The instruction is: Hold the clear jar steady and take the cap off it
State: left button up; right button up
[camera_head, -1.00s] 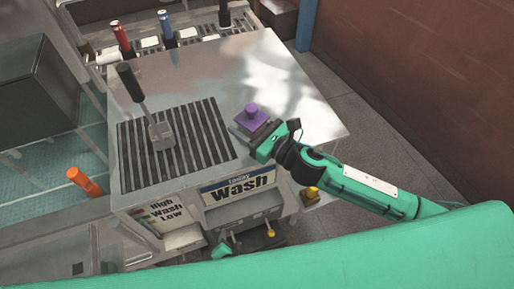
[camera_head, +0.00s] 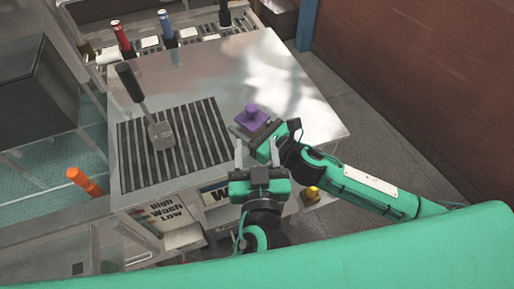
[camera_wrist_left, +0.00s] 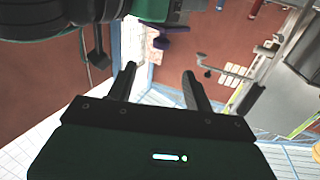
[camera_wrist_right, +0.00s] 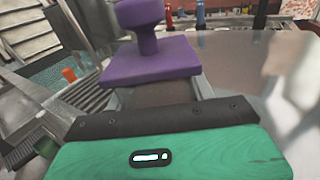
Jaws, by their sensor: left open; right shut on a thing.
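A purple cap (camera_head: 251,115) with a raised knob and a square base sits on top of the jar near the right part of the steel counter. It fills the upper middle of the right wrist view (camera_wrist_right: 150,62) and shows small in the left wrist view (camera_wrist_left: 173,30). My right gripper (camera_head: 252,131) is shut on the jar just below the cap. The jar (camera_wrist_right: 155,95) is mostly hidden by the cap and the fingers. My left gripper (camera_head: 257,153) is open and empty on the near side of the cap, its fingers pointing toward it, apart from it.
A slotted grate (camera_head: 190,140) lies left of the jar, with a black-handled grey tool (camera_head: 158,130) standing on it. Red (camera_head: 122,38) and blue (camera_head: 165,25) handles stand at the back. An orange cylinder (camera_head: 84,181) is at the left. The counter behind the cap is clear.

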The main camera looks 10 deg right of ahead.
aim_at(254, 107)
pick_arm(q)
jog(key=w, duration=0.4)
jog(key=w+d, duration=0.1)
jog(key=w, duration=0.6)
jog(key=shift+w+d, duration=0.2)
jog(key=shift+w, duration=0.2)
jog(key=shift+c, duration=0.2)
grip_shut()
jog(key=shift+r, duration=0.2)
jog(key=shift+r, duration=1)
